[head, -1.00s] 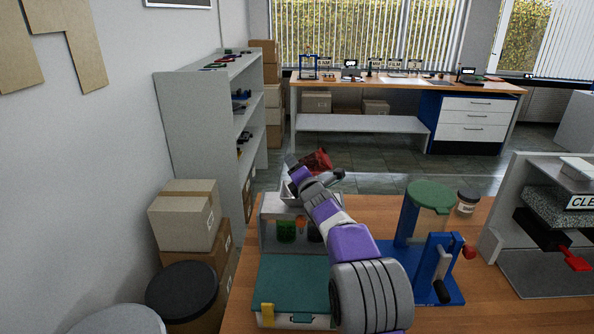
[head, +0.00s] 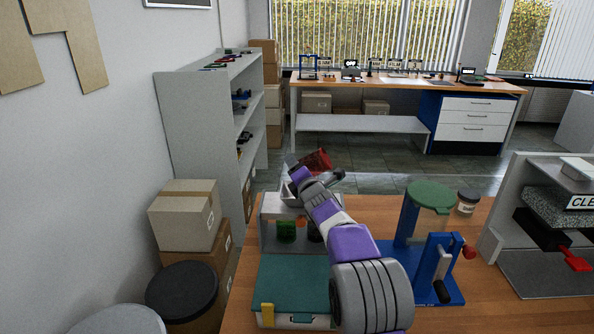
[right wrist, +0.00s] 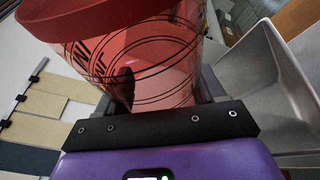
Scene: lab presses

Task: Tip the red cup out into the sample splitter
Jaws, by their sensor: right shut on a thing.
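The red cup (head: 317,160) is in my right gripper (head: 316,178), held tilted above the back of the sample splitter. In the right wrist view the cup (right wrist: 140,55) is see-through red with dark line markings and a thick red rim, and the jaws close around its body. Its contents cannot be made out. The sample splitter (head: 270,233) is a grey stand with a pale hopper on top and green cups (head: 286,230) underneath. My arm hides part of it. The hopper's pale sloping walls (right wrist: 285,85) show right of the cup in the right wrist view. My left gripper is out of view.
A teal-lidded box (head: 290,282) stands in front of the splitter. A grey rack (head: 530,270) fills the far right.

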